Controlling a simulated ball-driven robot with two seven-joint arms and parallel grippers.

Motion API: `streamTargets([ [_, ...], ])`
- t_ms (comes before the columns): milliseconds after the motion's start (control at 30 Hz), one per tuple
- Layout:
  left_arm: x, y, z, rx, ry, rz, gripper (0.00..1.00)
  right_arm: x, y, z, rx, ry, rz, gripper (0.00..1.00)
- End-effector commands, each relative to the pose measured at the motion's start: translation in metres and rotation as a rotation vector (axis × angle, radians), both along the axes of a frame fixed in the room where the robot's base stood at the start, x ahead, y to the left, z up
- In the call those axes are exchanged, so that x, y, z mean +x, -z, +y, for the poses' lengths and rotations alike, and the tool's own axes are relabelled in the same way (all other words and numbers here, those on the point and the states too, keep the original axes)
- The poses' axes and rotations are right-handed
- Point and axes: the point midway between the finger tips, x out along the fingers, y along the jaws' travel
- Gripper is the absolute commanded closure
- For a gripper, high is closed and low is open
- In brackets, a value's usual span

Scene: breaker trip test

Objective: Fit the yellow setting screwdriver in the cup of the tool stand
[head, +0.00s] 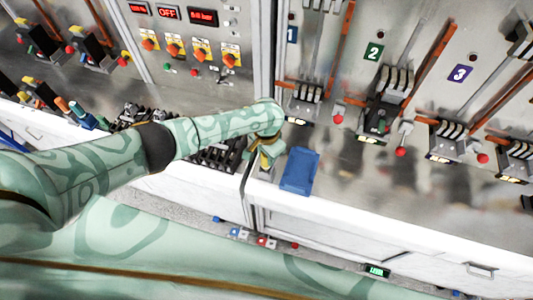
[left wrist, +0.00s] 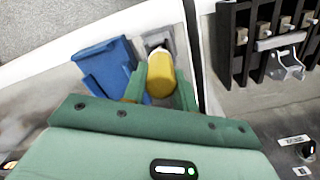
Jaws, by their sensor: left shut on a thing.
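My left gripper (head: 264,158) is over the steel work surface, just left of a blue bin. In the left wrist view the green fingers of my left gripper (left wrist: 160,88) are shut on the yellow setting screwdriver (left wrist: 160,76), whose thick yellow handle shows between them. A grey squared piece (left wrist: 172,40) shows just beyond the handle's far end; it may be the tool stand, but its cup cannot be made out. Whether the screwdriver's tip is in anything is hidden. My right gripper is not in view.
The blue bin (head: 300,171) stands close beside my left gripper, near the counter's front edge. A black terminal rack (left wrist: 262,40) is on the other side. Breaker panels with levers and red knobs (head: 401,151) fill the back right. The counter right of the bin is clear.

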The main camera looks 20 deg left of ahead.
Motion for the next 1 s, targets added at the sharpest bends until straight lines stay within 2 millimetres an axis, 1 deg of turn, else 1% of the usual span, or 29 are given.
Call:
streamTargets([
  [267, 0.0, 0.007, 0.0, 0.0, 0.0, 0.0, 1.0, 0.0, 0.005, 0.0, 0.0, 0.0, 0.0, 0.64],
  [300, 0.0, 0.006, 0.0, 0.0, 0.0, 0.0, 0.61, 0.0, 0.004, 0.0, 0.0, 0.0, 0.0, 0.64],
  [333, 0.0, 0.006, 0.0, 0.0, 0.0, 0.0, 0.52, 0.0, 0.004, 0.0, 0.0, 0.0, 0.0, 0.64],
  [367, 0.0, 0.006, 0.0, 0.0, 0.0, 0.0, 0.46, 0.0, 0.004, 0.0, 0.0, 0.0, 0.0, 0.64],
  [633, 0.0, 0.005, 0.0, 0.0, 0.0, 0.0, 0.46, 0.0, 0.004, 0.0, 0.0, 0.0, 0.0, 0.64],
  [733, 0.0, -0.002, 0.0, -0.002, 0.0, -0.001, 0.46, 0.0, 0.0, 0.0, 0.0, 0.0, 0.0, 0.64],
  [867, 0.0, -0.026, 0.0, -0.002, 0.002, -0.002, 0.46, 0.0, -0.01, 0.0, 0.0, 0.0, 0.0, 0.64],
  [1000, 0.001, -0.064, 0.0, -0.003, 0.002, -0.003, 0.46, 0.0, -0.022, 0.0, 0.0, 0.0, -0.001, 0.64],
])
